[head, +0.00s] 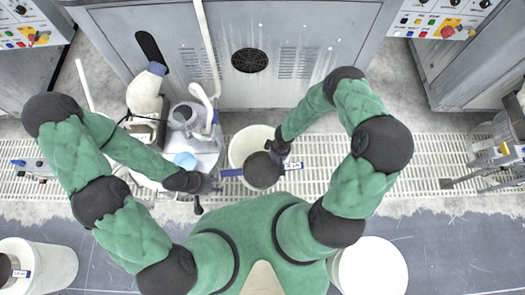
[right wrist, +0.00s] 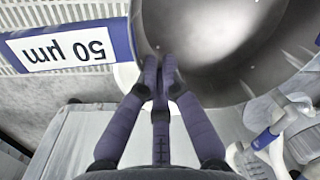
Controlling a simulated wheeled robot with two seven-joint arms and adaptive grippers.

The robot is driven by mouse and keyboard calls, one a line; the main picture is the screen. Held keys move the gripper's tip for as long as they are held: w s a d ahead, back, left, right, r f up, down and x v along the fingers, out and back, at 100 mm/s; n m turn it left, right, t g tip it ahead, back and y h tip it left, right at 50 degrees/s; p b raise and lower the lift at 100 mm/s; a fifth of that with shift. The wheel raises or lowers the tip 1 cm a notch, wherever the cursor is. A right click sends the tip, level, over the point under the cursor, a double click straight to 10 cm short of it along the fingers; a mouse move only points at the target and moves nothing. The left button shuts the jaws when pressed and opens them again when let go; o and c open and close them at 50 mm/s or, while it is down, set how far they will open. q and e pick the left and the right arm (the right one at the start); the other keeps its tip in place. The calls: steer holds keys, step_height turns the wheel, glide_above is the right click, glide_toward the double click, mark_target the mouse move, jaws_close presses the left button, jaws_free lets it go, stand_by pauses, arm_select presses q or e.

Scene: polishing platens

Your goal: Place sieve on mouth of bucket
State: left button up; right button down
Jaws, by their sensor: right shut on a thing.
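The sieve (head: 262,172) is a dark round pan with a blue band and a white label. In the right wrist view its grey metal bowl (right wrist: 225,35) fills the top, beside a blue strip with a label reading 50 µm. My right gripper (head: 279,152) is shut on the sieve's rim; its fingertips (right wrist: 160,70) meet there. The white bucket (head: 237,150) stands behind and partly under the sieve, which overlaps its near side. I cannot tell whether they touch. My left gripper (head: 208,186) is left of the bucket; its finger opening is unclear.
A machine cabinet (head: 250,60) is behind. Another white bucket (head: 50,268) with a labelled dark item is at front left. A white round container (head: 372,268) is at front right.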

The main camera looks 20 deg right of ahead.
steer(key=w+d+f+b, duration=0.2)
steer(key=w+f+b, duration=0.4)
steer(key=w+f, duration=0.6)
steer(key=shift+w+d+f, duration=0.2)
steer(key=shift+w+f, duration=0.2)
steer(key=shift+w, duration=0.4)
steer(key=c, duration=1.4)
jaws_free()
steer(key=shift+f, duration=0.1)
